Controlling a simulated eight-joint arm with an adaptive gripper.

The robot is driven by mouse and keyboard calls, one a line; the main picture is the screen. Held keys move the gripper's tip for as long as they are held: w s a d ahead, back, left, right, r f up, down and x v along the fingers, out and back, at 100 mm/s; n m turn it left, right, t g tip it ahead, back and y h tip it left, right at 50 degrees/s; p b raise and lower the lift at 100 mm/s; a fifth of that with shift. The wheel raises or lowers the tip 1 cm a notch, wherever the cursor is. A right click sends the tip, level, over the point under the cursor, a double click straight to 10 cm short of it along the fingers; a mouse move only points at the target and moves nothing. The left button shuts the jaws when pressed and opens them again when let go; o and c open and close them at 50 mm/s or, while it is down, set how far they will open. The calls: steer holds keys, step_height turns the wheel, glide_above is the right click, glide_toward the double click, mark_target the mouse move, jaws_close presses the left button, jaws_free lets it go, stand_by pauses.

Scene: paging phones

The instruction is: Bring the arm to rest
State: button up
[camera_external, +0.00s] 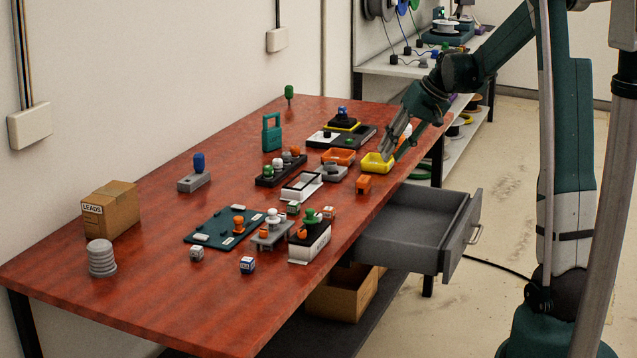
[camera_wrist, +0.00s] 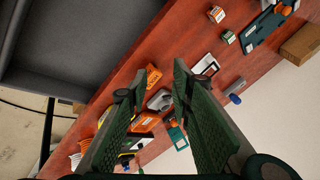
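Whether a fingertip touches the yellow tray cannot be told from the external view.
An open grey drawer (camera_external: 410,218) juts out from the table's right side, below my gripper. An orange tray (camera_external: 338,156), an orange block (camera_external: 363,184) and a black-and-white panel (camera_external: 325,139) lie nearby. A cardboard box (camera_external: 111,209) stands at the left.

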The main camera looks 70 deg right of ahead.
steer(key=w+a+r+n, duration=0.1)
steer(key=a+r+n, duration=0.15)
steer(key=a, duration=1.35)
steer(key=w+a+r+n, duration=0.1)
steer(key=a+r, duration=0.3)
steer(key=a, duration=1.1)
steer(key=s+a+f+n, duration=0.1)
steer(key=s+a, duration=0.3)
steer(key=a, duration=0.4)
steer(key=s+a+f+n, duration=0.1)
steer(key=s+a+n, duration=0.2)
steer(key=a, duration=0.6)
steer(key=s+a+f+n+t, duration=0.1)
steer(key=s+a+n, duration=0.1)
steer(key=s+a, duration=0.5)
steer(key=shift+s+a+f, duration=0.2)
steer(key=shift+a+f, duration=0.05)
steer(key=shift+a, duration=0.95)
